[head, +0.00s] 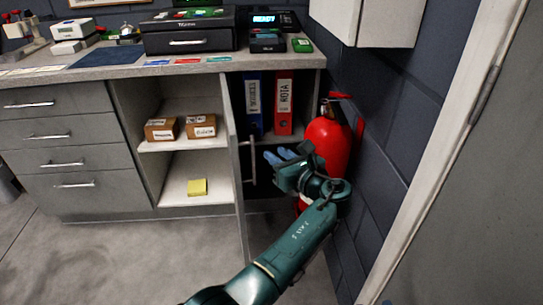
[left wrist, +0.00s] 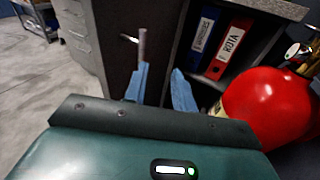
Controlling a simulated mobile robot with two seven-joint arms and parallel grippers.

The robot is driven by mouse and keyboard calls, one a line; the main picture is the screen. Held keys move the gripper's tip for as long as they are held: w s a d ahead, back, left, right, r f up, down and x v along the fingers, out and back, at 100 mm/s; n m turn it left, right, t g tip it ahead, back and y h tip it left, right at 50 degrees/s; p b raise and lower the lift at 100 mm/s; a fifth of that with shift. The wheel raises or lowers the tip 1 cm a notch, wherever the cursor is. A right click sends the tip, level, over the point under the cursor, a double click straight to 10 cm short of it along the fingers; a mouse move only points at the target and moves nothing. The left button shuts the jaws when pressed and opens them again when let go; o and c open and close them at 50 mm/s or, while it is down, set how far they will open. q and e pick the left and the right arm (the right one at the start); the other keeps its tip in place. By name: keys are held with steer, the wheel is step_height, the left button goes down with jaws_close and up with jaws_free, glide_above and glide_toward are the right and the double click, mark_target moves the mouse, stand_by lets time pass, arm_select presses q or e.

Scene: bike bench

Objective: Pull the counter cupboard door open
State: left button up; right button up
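The cupboard door (head: 238,195) stands open, nearly edge-on in the head view, at the right part of the counter. In the left wrist view it is a dark panel (left wrist: 115,60). Its upright bar handle (head: 252,160) also shows in the left wrist view (left wrist: 142,45), just beyond the left fingertip. My left gripper (head: 278,156) is in front of the cupboard opening, right of the handle. Its blue fingers (left wrist: 160,78) are apart with nothing seen between them. I cannot tell whether a finger touches the handle or door. My right gripper is not in view.
A blue binder (head: 254,100) and a red binder (head: 284,103) stand inside the cupboard. A red fire extinguisher (head: 328,140) is close to my left gripper's right, by the dark wall. Open shelves with boxes (head: 160,130) and drawers (head: 65,140) lie left. Floor in front is clear.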

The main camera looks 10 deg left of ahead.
arm_select(q)
steer(key=shift+d+r, duration=0.1)
steer(key=shift+d, duration=0.4)
